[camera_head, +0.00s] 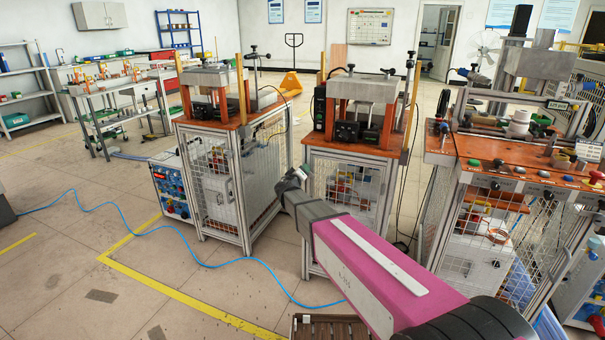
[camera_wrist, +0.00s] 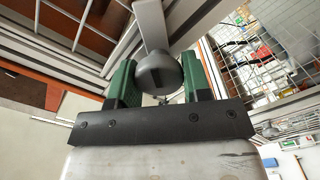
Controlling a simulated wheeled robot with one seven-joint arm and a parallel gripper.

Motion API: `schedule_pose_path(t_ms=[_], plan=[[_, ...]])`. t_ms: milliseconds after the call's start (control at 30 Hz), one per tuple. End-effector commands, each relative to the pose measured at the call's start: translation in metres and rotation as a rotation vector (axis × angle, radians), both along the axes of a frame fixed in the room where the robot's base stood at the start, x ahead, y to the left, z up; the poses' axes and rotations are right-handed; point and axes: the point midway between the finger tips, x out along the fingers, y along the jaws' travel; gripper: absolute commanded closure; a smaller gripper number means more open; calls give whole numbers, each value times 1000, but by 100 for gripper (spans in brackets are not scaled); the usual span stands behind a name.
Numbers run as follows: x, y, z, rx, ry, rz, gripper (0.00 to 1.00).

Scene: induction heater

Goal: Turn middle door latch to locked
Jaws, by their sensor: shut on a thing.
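The middle door latch (camera_wrist: 157,72) is a grey handle with a rounded end, mounted on the aluminium door frame. In the wrist view its shank runs up, tilted slightly to the left, from the rounded end. My gripper (camera_wrist: 160,78) has its two green fingers on either side of that rounded end, shut on it. In the head view my gripper (camera_head: 304,171) is at the left front edge of the middle station (camera_head: 349,175), by its mesh door. The latch is largely hidden there. I cannot tell its lock position.
Similar stations stand to the left (camera_head: 215,160) and right (camera_head: 500,200). A blue cable (camera_head: 200,260) crosses the floor in front of them. A wooden crate (camera_head: 328,327) sits at the bottom edge. The floor at front left is mostly clear.

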Motion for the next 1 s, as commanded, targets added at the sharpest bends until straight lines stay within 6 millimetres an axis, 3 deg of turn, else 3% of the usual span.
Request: schedule_pose_path(t_ms=[500, 1000], plan=[[0, 1, -2, -436, 159, 1, 79], [0, 1, -3, -647, 237, 1, 79]])
